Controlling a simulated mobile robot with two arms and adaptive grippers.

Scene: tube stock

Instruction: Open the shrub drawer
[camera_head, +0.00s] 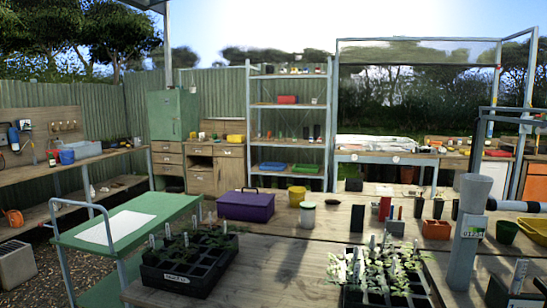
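A wooden drawer unit (168,160) stands at the back left, below a green metal cabinet (173,114). Its stacked drawer fronts look closed, with small dark handles. Next to it on the right is a wooden bench cabinet (216,165) with an open shelf space and more drawer fronts, also closed as far as I can see. I cannot read any label on these fronts, so I cannot tell which one is the shrub drawer. Neither of my grippers shows in the head view.
A green trolley (122,222) with a white sheet stands at front left. A wooden table (280,262) crosses the foreground, bearing a purple toolbox (246,206) and seedling trays (188,264). A tall metal shelf (290,104) stands behind. Gravel floor shows at left.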

